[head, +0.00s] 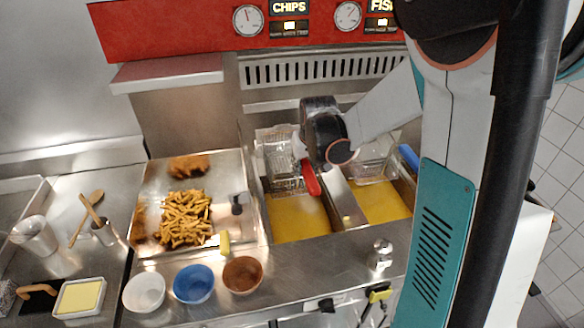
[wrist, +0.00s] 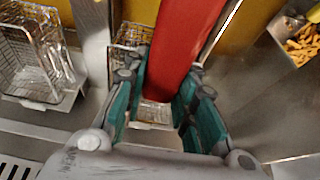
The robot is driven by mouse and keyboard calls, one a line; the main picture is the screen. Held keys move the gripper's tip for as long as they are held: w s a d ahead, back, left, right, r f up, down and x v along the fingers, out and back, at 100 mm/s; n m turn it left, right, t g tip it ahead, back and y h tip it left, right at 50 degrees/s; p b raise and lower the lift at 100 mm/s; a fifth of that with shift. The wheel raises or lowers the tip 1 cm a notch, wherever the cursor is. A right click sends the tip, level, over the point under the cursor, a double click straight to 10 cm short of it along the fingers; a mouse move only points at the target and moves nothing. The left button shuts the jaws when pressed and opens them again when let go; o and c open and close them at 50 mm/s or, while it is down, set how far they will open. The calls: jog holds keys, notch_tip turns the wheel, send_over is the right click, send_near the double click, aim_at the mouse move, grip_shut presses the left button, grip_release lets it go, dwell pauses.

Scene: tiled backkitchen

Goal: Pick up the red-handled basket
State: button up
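The red-handled basket (head: 279,157) is a wire fry basket at the back of the left fryer well, above the yellow oil. Its red handle (head: 310,179) points toward the front. My gripper (head: 302,150) is at the back part of this handle. In the wrist view, the teal fingers of my gripper (wrist: 163,90) lie close along both sides of the red handle (wrist: 182,40) and appear shut on it. Part of the basket's wire (wrist: 132,36) shows beside the left finger.
A second wire basket (head: 372,168) with a blue handle (head: 408,157) is at the right well. A steel tray (head: 150,183) with chips (head: 185,215) lies left of the wells. White (head: 144,292), blue (head: 194,284) and brown (head: 242,275) bowls stand in front.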

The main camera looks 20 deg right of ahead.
grip_shut()
jog(key=shift+r, duration=0.1)
